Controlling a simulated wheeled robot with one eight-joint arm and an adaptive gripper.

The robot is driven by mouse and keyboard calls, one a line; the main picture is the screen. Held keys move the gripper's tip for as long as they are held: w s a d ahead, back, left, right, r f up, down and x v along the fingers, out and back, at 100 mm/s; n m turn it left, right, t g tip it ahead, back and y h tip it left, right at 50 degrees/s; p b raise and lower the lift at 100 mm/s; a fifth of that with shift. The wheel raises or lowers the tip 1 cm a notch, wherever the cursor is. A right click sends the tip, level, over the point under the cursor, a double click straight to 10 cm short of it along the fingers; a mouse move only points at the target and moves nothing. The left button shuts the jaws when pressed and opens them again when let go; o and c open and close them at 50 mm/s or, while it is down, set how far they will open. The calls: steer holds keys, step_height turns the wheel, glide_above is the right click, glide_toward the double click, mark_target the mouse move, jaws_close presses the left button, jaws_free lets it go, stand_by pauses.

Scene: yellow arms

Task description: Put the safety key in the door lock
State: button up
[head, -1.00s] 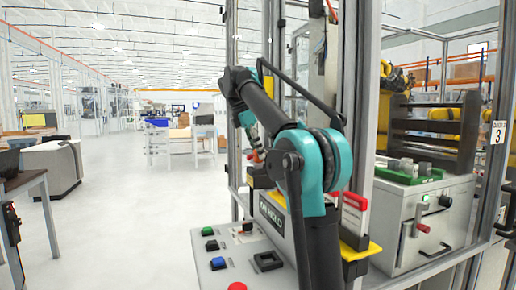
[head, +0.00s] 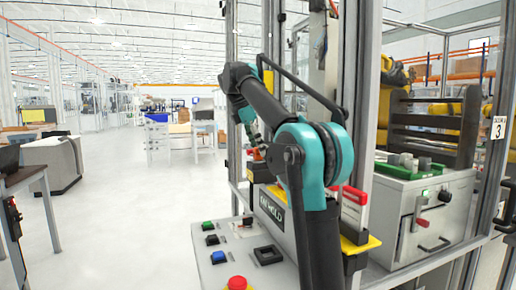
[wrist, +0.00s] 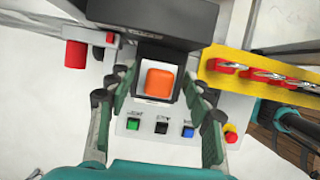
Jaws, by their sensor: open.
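An orange square piece (wrist: 160,80) in a pale grey surround lies between the fingers of my gripper (wrist: 158,97) in the wrist view. It may be the safety key's head, but I cannot tell for sure. The fingers are open, one on each side of it, with a gap visible. In the head view my gripper (head: 256,150) is small and partly hidden by my arm, beside the door frame. A black box (wrist: 150,25) stands just beyond the orange piece. I cannot make out the door lock clearly.
A panel carries green (wrist: 133,124), black (wrist: 162,128) and blue (wrist: 188,131) buttons and a red stop button (wrist: 230,136). A yellow rack (wrist: 215,75) with several red items is at right. A red cylinder (wrist: 75,54) is at left. A metal post (head: 362,100) stands behind my arm.

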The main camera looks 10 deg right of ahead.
steer(key=v, duration=0.7)
steer(key=shift+r, duration=0.2)
steer(key=shift+a, duration=0.1)
